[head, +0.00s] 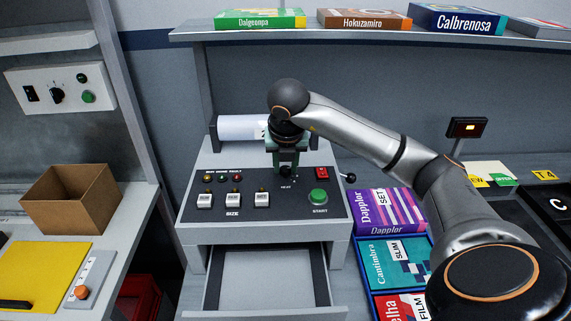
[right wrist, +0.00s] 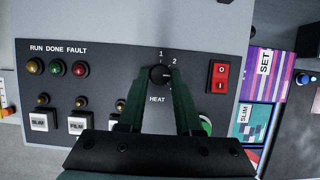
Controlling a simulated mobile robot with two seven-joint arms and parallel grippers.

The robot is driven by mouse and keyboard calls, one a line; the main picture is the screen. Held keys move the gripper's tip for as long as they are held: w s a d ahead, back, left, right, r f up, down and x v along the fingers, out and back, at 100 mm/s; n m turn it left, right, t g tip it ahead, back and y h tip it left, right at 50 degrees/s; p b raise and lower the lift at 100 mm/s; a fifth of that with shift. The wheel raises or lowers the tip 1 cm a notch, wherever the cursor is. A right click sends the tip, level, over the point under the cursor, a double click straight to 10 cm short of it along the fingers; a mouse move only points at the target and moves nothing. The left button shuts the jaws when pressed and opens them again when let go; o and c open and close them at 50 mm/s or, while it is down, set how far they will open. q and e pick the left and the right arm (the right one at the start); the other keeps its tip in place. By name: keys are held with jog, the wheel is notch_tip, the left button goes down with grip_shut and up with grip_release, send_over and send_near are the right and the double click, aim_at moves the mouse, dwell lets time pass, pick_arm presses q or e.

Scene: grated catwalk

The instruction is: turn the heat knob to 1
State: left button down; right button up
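The heat knob (right wrist: 160,75) is a small round black dial on the dark control panel (head: 220,180), above the word HEAT, with the marks 1 and 2 above it. My right gripper (right wrist: 160,76) reaches down to the panel, with one green finger on each side of the knob. The fingertips close in on the knob's sides with no clear gap. The knob's pointer is too small to read surely. In the head view my right gripper (head: 286,170) covers the knob. My left gripper is not in view.
A red switch (right wrist: 218,76) sits right of the knob. A green start button (head: 318,197) lies below it, partly behind my finger in the wrist view. White size buttons (head: 233,199) and lamps are to the left. A white roll (head: 240,127) lies behind the panel.

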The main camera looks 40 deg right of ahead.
grip_shut()
